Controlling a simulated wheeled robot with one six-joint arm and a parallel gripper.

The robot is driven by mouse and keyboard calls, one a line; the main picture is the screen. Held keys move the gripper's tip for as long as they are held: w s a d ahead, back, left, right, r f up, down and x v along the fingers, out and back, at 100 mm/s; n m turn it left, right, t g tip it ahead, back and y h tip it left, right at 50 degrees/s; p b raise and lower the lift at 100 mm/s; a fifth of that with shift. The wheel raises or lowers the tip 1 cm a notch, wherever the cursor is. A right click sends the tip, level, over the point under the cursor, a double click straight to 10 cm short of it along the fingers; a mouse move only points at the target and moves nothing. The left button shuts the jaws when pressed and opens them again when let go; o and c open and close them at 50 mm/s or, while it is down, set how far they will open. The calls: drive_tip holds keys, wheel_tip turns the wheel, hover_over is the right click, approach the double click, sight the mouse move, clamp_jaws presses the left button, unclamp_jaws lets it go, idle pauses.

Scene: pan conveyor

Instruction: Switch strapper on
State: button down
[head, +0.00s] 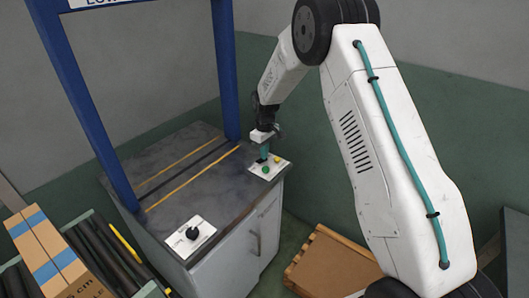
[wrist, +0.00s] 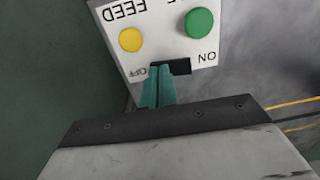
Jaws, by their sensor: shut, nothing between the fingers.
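The strapper (head: 202,141) is a grey cabinet with a dark top and a blue arch. At its right corner is a white panel (head: 256,168), also in the wrist view (wrist: 157,14). In the wrist view the panel appears upside down, with a yellow button (wrist: 131,39), a green button (wrist: 200,22) and a black switch (wrist: 182,67) between the OFF and ON labels. My gripper (head: 264,157) is shut and empty over this panel. Its teal fingertips (wrist: 158,72) are at the OFF side of the switch and hide part of it. I cannot tell whether they touch it.
A second white panel with a black knob (head: 192,233) lies at the near corner of the top. A cardboard box (head: 40,250) with blue tape sits on a roller conveyor (head: 98,255) at the left. A wooden crate or pallet (head: 325,265) stands on the floor at right.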

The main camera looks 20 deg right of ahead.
drive_tip(key=shift+s+a, duration=0.15)
drive_tip(key=shift+s, duration=0.05)
drive_tip(key=shift+s+a+r, duration=0.2)
drive_tip(key=shift+s+a, duration=0.1)
drive_tip(key=shift+a, duration=0.2)
wheel_tip(320, 180, up, 14)
drive_tip(key=shift+w+d, duration=0.15)
idle(0.4)
